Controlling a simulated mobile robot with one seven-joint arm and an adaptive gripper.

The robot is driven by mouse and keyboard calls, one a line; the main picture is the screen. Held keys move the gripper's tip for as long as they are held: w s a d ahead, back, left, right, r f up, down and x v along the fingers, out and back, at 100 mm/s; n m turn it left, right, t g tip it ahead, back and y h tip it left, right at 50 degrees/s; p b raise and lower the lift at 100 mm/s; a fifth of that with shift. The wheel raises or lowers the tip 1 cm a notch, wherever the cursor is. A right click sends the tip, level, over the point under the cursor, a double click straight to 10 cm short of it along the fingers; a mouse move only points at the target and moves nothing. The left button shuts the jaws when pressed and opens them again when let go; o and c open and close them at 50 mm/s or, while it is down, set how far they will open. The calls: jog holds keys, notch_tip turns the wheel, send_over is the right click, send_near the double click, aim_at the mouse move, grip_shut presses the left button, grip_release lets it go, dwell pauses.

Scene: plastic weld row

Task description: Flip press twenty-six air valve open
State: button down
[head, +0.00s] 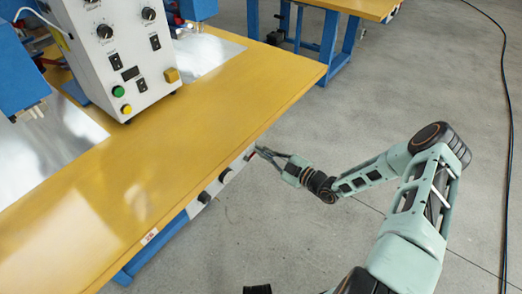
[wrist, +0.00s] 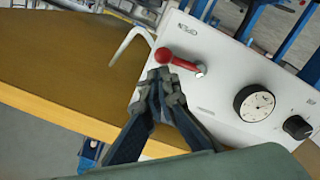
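The air valve is a red lever with a ball end (wrist: 163,56), on a white panel (wrist: 225,95) at the table's edge in the wrist view. The lever lies across the panel, its ball end at the left and its pivot at the right. My gripper (wrist: 166,74) has its dark fingertips drawn together just below the ball end. Nothing shows between them; whether they touch the lever I cannot tell. In the head view my gripper (head: 258,150) is at the far end of the panel (head: 216,187) under the table edge, and the lever is hard to make out.
A round gauge (wrist: 254,103) and a black knob (wrist: 297,127) sit right of the lever. A pale curved hose (wrist: 133,40) is at its left. The yellow tabletop (head: 150,160) carries a white control box (head: 120,60). The grey floor (head: 300,230) beside it is open.

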jog(key=shift+w+d+f, duration=0.1)
jog(key=shift+f, duration=0.15)
dwell(0.5)
jog(key=s+d+r+p, duration=0.4)
jog(key=s+d, duration=0.3)
jog(key=shift+s+d+r, duration=0.2)
jog(key=shift+d+r, duration=0.05)
jog(key=shift+d, duration=0.15)
dwell(0.6)
